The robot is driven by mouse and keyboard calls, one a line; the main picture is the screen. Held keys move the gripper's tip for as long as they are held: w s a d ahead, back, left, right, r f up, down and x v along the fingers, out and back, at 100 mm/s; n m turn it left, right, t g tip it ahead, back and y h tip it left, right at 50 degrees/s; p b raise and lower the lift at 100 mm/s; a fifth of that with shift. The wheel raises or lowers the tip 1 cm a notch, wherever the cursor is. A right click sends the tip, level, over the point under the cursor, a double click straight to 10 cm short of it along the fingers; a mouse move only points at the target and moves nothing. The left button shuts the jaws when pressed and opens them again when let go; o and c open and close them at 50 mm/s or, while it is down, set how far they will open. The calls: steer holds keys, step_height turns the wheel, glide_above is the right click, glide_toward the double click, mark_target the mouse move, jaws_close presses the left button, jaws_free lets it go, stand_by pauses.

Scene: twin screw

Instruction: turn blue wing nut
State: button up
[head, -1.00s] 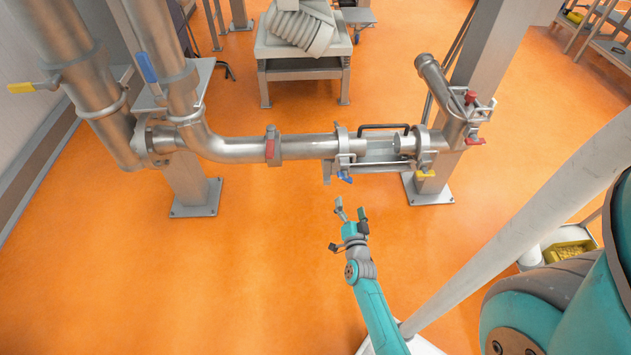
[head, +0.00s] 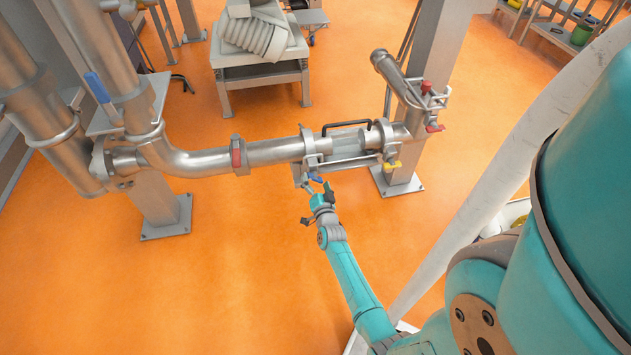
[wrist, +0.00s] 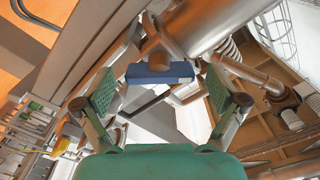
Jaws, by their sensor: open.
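The blue wing nut (head: 314,180) sits under the clamp at the left end of the clear pipe section in the head view. In the wrist view the blue wing nut (wrist: 159,73) is large, with its blue bar lying crosswise. My gripper (head: 321,188) is right at the nut in the head view. In the wrist view my gripper (wrist: 160,92) is open, with one green-padded finger on each side of the nut. Gaps show between the pads and the nut. Nothing is held.
A yellow wing nut (head: 392,165) and a red one (head: 434,127) are on the fittings to the right. A thin rail (head: 347,165) runs under the clear section. A red-handled clamp (head: 236,158) is further left. The orange floor below is open.

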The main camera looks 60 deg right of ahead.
steer(key=shift+w+d, duration=0.1)
steer(key=c, duration=1.1)
steer(key=shift+c, duration=0.2)
steer(key=n, duration=0.4)
steer(key=shift+n, duration=1.8)
steer(key=o, duration=1.1)
